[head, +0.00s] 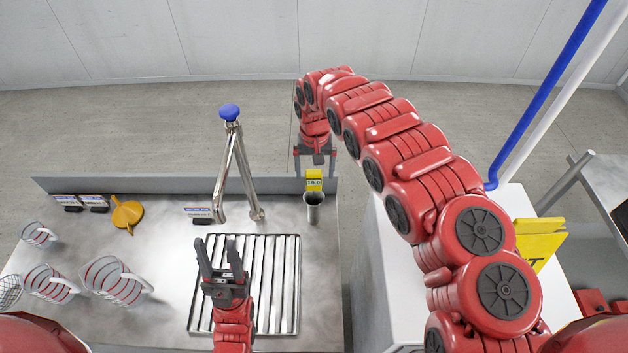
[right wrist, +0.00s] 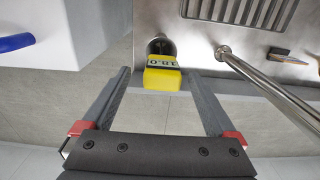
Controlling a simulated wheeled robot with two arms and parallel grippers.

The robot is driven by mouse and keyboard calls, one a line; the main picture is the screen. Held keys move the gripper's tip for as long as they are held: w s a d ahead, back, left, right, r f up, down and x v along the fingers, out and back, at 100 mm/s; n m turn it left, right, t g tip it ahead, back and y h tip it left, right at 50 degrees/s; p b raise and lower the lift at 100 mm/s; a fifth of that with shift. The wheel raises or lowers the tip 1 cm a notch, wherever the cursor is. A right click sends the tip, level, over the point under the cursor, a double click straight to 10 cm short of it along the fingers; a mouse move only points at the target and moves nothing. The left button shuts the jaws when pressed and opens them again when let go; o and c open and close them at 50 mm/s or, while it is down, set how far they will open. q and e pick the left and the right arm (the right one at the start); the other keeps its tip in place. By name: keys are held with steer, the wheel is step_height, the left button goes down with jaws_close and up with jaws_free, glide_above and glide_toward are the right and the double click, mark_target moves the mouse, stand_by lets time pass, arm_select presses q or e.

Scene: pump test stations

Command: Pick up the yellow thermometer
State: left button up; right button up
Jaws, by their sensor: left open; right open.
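The yellow thermometer (head: 314,185) has a boxy yellow head with a display and stands in a metal cup (head: 313,208) at the right end of the steel counter. In the right wrist view the thermometer head (right wrist: 162,79) lies between the finger lines, near the tips. My right gripper (head: 314,168) is open and empty at the far side of the thermometer; whether a finger touches it I cannot tell. The thermometer's lower part is hidden in the cup (right wrist: 161,45). My left gripper (head: 218,252) is open and empty over the drain grate.
A tall metal tap with a blue knob (head: 229,112) stands left of the cup. Several measuring jugs (head: 116,281) and an orange funnel (head: 126,214) are on the counter's left. A raised back edge (head: 110,184) runs behind. A white cabinet (head: 385,270) is at right.

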mark_target(314, 182)
steer(key=shift+a+f+p, duration=0.1)
steer(key=shift+f+p, duration=0.05)
steer(key=shift+p, duration=0.15)
step_height(314, 182, down, 4)
steer(key=shift+a+r+p, duration=0.1)
steer(key=shift+a+p, duration=0.05)
steer(key=shift+p, duration=0.7)
steer(key=shift+w+f, duration=0.1)
steer(key=shift+f, duration=0.35)
steer(key=c, duration=1.5)
steer(key=shift+o, duration=0.2)
